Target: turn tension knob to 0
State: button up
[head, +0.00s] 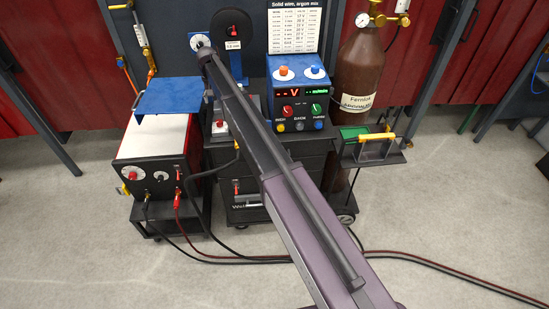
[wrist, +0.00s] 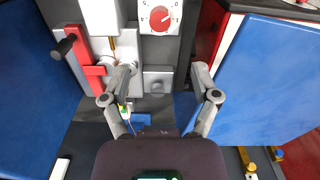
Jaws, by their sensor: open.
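A red round knob (wrist: 160,18) sits on a pale square dial plate (wrist: 145,28) at the top of the wrist view, inside the open wire feeder. It looks like the tension knob. It has a small white mark, but its exact setting is too small to read. My gripper (wrist: 164,80) is open and empty, with its fingers spread below the dial and apart from the knob. In the head view my arm hides the gripper and the knob.
A red lever (wrist: 90,70) with a black handle stands left of the knob, beside the grey feed rollers. Blue panels flank the feeder, including one at right (wrist: 270,80). In the head view, a red-and-white power source (head: 158,150) and a brown gas cylinder (head: 358,70) stand either side.

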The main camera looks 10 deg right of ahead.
jog(key=s+d+f+b, duration=0.4)
jog(key=s+d, duration=0.3)
jog(key=s, duration=0.2)
jog(key=s+d+f+b, duration=0.4)
jog(key=s+d, duration=0.3)
jog(key=s, duration=0.1)
jog(key=s+d+f+b, duration=0.4)
jog(key=s+d, duration=0.3)
jog(key=s, duration=0.2)
jog(key=shift+s+f+b, duration=0.15)
jog(key=shift+s+b, duration=0.15)
jog(key=shift+b, duration=0.15)
dwell(0.5)
jog(key=s+d, duration=0.3)
jog(key=s, duration=0.4)
jog(key=s+d, duration=0.3)
jog(key=s, duration=0.5)
jog(key=shift+d+m, duration=0.15)
jog(key=shift+m, duration=0.15)
dwell(0.3)
jog(key=shift+s, duration=0.1)
jog(key=shift+c, duration=1.3)
